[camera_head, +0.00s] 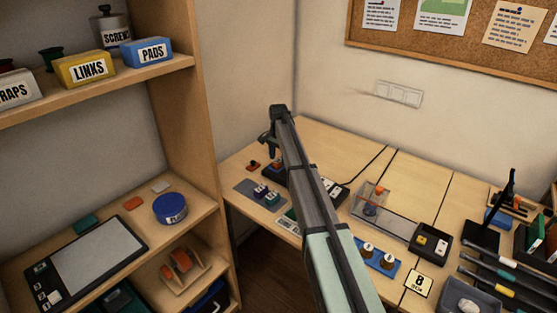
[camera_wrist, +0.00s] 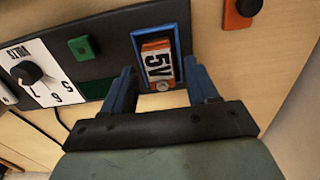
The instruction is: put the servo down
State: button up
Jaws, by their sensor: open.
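My gripper (camera_wrist: 160,88) is open, its two blue fingers on either side of the lower end of an orange block marked 5V (camera_wrist: 158,62). The block sits in a blue frame (camera_wrist: 182,20) on a black panel (camera_wrist: 112,50). I cannot tell whether the fingers touch it. In the head view my gripper (camera_head: 268,143) is above the back left of the table, partly behind my arm.
The panel carries a green square (camera_wrist: 84,47) and a volts dial (camera_wrist: 28,73). An orange piece with a black knob (camera_wrist: 240,12) lies beside it. A clear-topped stand (camera_head: 370,195) and a blue board with two knobs (camera_head: 378,256) are further right.

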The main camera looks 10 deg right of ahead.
aim_at(280, 160)
notch_tip(280, 160, up, 11)
jog(key=shift+f, duration=0.15)
jog(key=shift+o, duration=0.4)
dwell(1.0)
jog(key=shift+o, duration=0.7)
jog(key=shift+d, duration=0.25)
jog(key=o, duration=0.4)
jog(key=shift+m, duration=0.4)
jog(key=d, duration=0.1)
jog(key=d+r, duration=0.1)
jog(key=d, duration=0.1)
jog(key=d+r, duration=0.1)
jog(key=d, duration=0.1)
jog(key=shift+s+d+r, duration=0.1)
jog(key=shift+s+d, duration=0.05)
jog(key=shift+s, duration=0.25)
jog(key=shift+o, duration=0.8)
jog(key=s+d+r, duration=0.3)
jog(key=s+d, duration=0.2)
jog(key=shift+s+d+m+t, duration=0.2)
jog(key=shift+s+m+t, duration=0.1)
jog(key=shift+t, duration=0.1)
jog(key=s+d+m, duration=0.1)
jog(key=s+m, duration=0.8)
jog(key=m, duration=0.7)
notch_tip(280, 160, down, 9)
jog(key=shift+f+m+g, duration=0.15)
jog(key=shift+m+g, duration=0.15)
jog(key=shift+g, duration=0.1)
